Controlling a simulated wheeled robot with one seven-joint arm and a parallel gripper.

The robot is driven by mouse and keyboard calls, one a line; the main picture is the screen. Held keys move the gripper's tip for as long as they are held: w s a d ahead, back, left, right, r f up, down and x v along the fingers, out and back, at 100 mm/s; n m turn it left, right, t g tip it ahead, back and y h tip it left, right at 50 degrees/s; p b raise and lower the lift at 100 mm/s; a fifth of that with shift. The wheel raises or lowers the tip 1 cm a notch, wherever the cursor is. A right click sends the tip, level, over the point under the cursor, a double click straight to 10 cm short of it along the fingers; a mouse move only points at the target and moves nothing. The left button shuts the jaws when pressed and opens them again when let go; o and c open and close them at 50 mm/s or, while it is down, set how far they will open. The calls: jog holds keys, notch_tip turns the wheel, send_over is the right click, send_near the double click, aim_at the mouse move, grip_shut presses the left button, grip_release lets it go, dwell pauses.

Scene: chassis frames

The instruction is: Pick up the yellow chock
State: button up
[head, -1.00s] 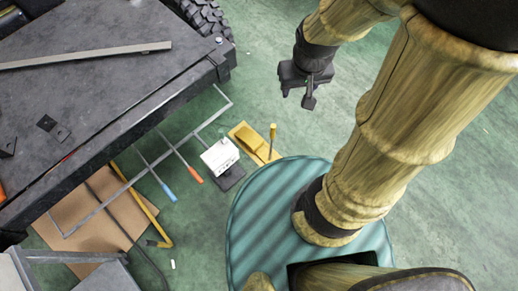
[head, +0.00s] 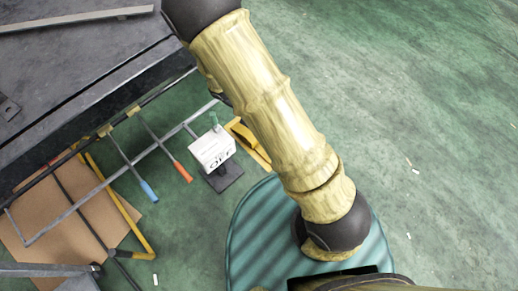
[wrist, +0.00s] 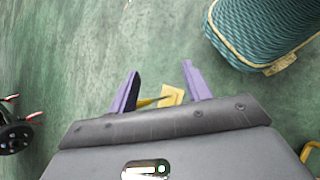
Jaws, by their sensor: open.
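The yellow chock (head: 243,138) lies on the green floor in the head view, beside a white box and partly covered by my arm. In the wrist view a yellow piece that looks like the chock (wrist: 172,95) shows between the fingers, its lower part hidden by the gripper body. My gripper (wrist: 160,70) is open with its two purple fingers apart. The chock appears beyond the fingers, nearer the right one; I cannot tell the remaining distance. In the head view my arm hides the gripper.
A white box (head: 212,148) on a dark foot stands just left of the chock. A metal rack (head: 100,187) with an orange-handled and a blue-handled rod lies further left, near brown cardboard (head: 40,210). The dark chassis frame (head: 60,75) fills the upper left.

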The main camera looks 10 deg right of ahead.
jog(key=w+a+f+n+t+h+b, duration=0.2)
jog(key=f+b, duration=0.4)
jog(key=f, duration=0.4)
jog(key=w+a+f+n+t+h+b, duration=0.2)
jog(key=a+f+n+t+b, duration=0.2)
jog(key=f, duration=0.6)
jog(key=w+a+f+n+t+h+b, duration=0.2)
jog(key=f+n+t+b, duration=0.4)
jog(key=f+b, duration=0.3)
jog(key=shift+a+f+n+h+b, duration=0.3)
jog(key=shift+a+f+n+b, duration=0.1)
jog(key=shift+a+n+b, duration=0.35)
jog(key=shift+w, duration=0.1)
jog(key=b+x, duration=0.5)
jog(key=x, duration=0.7)
jog(key=shift+w+r, duration=0.1)
